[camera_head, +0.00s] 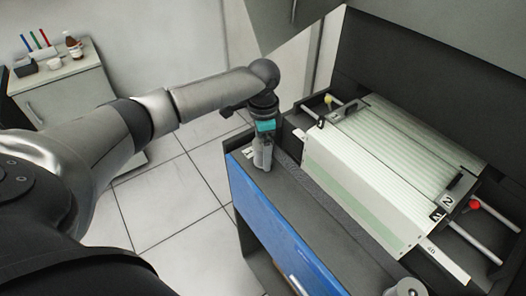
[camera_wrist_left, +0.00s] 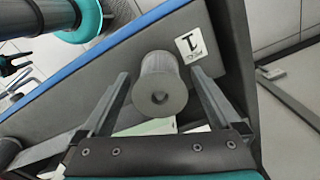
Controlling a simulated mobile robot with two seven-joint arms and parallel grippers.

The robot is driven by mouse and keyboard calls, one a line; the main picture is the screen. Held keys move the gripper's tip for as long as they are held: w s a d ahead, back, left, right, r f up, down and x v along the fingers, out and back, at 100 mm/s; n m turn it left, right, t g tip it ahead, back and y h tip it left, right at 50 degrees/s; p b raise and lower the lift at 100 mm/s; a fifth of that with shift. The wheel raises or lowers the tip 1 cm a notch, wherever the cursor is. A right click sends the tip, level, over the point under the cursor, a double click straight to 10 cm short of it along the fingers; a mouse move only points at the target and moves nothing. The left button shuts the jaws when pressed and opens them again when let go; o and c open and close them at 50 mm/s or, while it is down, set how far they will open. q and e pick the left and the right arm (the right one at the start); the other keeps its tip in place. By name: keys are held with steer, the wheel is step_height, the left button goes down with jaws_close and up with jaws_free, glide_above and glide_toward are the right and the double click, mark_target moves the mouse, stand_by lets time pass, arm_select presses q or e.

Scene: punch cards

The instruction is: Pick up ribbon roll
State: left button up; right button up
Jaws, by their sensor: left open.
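A grey ribbon roll (camera_wrist_left: 158,72) with a dark hole in its near end shows in the left wrist view, beside a white label marked 1. My left gripper (camera_wrist_left: 160,78) is open, with one finger on each side of the roll. Small gaps show between the fingers and the roll, so it is not clamped. In the head view my left gripper (camera_head: 262,158) points down at the far left corner of the machine, above the blue panel. There the roll is largely hidden by the fingers. My right gripper does not show in the head view.
The machine's pale ribbed cover (camera_head: 395,150) fills the right side. A similar grey cylinder (camera_head: 405,288) stands at the near edge, partly cut off. A red knob (camera_head: 475,203) sits at the right. A cabinet (camera_head: 70,95) with small items stands back left. Tiled floor is clear between.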

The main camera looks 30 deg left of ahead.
arm_select(q)
steer(key=shift+f, duration=0.6)
steer(key=shift+r, duration=0.1)
jaws_close()
stand_by(0.3)
step_height(320, 180, up, 20)
steer(key=p, duration=0.1)
stand_by(0.5)
steer(key=shift+p, duration=0.3)
steer(key=shift+r+p, duration=3)
steer(key=shift+p, duration=1.6)
